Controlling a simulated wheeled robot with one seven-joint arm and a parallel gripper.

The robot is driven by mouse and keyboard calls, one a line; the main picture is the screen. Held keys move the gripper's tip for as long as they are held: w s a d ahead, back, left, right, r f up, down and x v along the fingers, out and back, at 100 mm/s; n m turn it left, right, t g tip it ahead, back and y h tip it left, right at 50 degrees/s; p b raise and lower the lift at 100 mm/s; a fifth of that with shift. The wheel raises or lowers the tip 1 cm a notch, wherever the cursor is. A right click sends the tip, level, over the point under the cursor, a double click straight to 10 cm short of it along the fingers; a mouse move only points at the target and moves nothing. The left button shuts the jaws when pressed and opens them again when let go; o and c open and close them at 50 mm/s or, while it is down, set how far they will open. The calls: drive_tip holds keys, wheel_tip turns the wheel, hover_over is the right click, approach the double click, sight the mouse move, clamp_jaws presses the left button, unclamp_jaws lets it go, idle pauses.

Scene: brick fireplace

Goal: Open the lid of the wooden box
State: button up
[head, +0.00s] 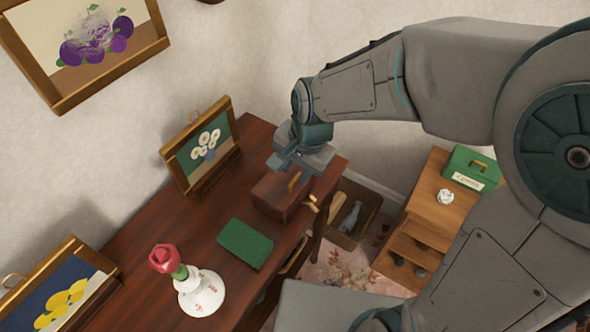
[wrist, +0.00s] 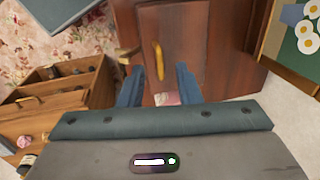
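The wooden box (head: 268,194) is dark brown and stands near the right end of the dark desk, with a yellow curved handle (head: 295,181) on it. In the wrist view the box (wrist: 190,30) lies ahead of my fingers, and its handle (wrist: 158,58) shows roughly in line with the gap between them. The lid looks down or nearly so; I cannot tell whether it is fully closed. My gripper (head: 287,166) is just above the box. Its two fingers (wrist: 160,82) are apart with nothing clamped. A small pinkish-white patch (wrist: 166,98) shows between them, unclear.
On the desk (head: 190,250) are a green book (head: 245,243), a white vase with a red rose (head: 200,293) and a framed daisy picture (head: 203,150) close left of the box. A basket (head: 350,215) and a wooden shelf unit (head: 425,222) stand to the right.

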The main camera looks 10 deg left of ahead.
sight(292, 181)
drive_tip(key=shift+w+a+f, duration=0.1)
drive_tip(key=shift+a+f, duration=0.05)
drive_tip(key=shift+f, duration=0.6)
drive_tip(key=shift+a+f, duration=0.15)
drive_tip(key=shift+f, duration=0.6)
clamp_jaws()
drive_tip(key=shift+w+r, duration=0.1)
drive_tip(key=shift+r, duration=0.05)
